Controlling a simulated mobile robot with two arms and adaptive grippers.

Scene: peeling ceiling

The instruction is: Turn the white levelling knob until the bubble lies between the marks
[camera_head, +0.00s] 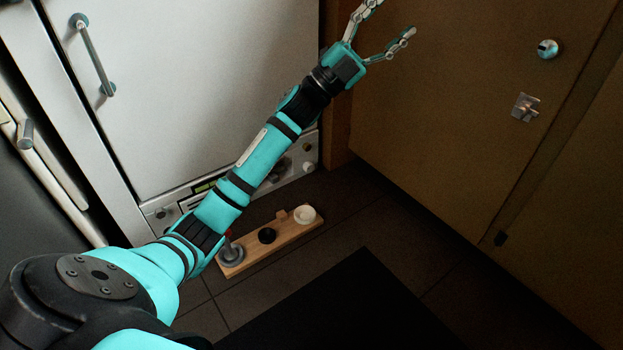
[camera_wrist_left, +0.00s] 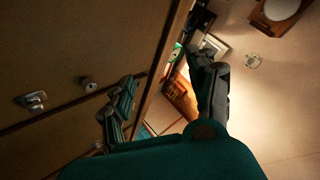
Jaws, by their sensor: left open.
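In the head view a white round knob (camera_head: 304,214) sits at the right end of a wooden board on the floor. A smaller white knob (camera_head: 308,168) shows on the lower panel of the white appliance; I cannot tell which is the levelling knob. A yellow-green strip (camera_head: 205,187) on that panel is partly hidden by my left arm; no bubble or marks can be made out. My left gripper (camera_head: 392,18) is open and empty, high up in front of the brown door, well away from both knobs. Its spread fingers also show in the wrist view (camera_wrist_left: 162,66). My right gripper is not in view.
The wooden board (camera_head: 285,238) also bears a black knob (camera_head: 267,235) and a grey-and-red lever (camera_head: 231,252). The white appliance (camera_head: 190,90) has a bar handle (camera_head: 92,55). The brown door (camera_head: 450,120) has metal fittings (camera_head: 525,107). Dark floor tiles lie clear right of the board.

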